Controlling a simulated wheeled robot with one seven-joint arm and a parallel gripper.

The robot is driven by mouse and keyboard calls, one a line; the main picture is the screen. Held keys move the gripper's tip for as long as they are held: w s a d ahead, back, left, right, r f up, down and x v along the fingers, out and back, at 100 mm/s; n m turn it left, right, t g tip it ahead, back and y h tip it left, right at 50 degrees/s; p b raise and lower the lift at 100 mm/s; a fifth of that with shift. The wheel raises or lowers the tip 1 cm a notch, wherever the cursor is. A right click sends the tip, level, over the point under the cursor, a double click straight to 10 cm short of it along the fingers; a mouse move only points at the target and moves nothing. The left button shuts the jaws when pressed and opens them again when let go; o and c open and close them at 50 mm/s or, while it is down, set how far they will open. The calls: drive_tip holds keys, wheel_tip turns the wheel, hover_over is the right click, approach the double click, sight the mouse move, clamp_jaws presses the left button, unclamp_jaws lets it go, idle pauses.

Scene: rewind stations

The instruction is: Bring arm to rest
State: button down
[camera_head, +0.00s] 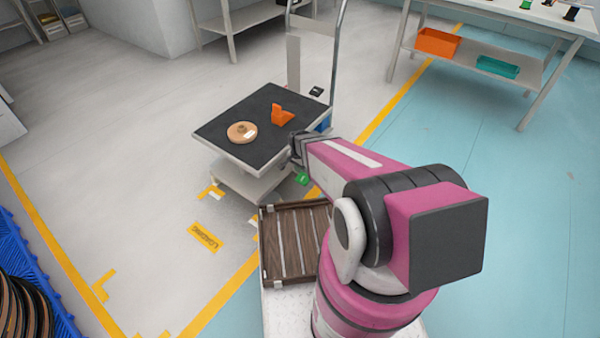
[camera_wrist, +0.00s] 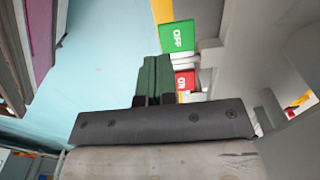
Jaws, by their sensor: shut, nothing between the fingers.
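My arm (camera_head: 365,165) is pink and dark grey and reaches from the lower right toward the cart. My gripper (camera_wrist: 156,60) shows in the wrist view as dark green fingers close together, shut and empty. In the head view the wrist end is beside the cart's right corner, and the fingers are mostly hidden. A green OFF plate (camera_wrist: 177,36) and a red ON plate (camera_wrist: 186,80) lie just beyond and beside the fingertips in the wrist view. A green piece (camera_head: 302,178) shows below the wrist in the head view. I cannot tell whether the fingers touch the plates.
The cart's black top (camera_head: 252,112) holds a tan disc (camera_head: 242,132) and an orange bracket (camera_head: 282,116). A slatted brown tray (camera_head: 291,250) lies beside my arm. A shelf table with an orange bin (camera_head: 437,42) and a teal bin (camera_head: 497,66) stands at upper right.

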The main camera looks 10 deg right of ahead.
drive_tip(key=shift+r, duration=0.2)
idle(0.4)
drive_tip(key=s+d+r+n, duration=0.3)
drive_tip(key=s+r+n, duration=0.1)
drive_tip(key=r, duration=0.7)
drive_tip(key=s+d+r+n, duration=0.2)
drive_tip(key=s+r+n, duration=0.3)
drive_tip(key=r, duration=0.7)
drive_tip(key=shift+s+d+r, duration=0.3)
drive_tip(key=shift+s+d, duration=0.1)
drive_tip(key=shift+s, duration=0.65)
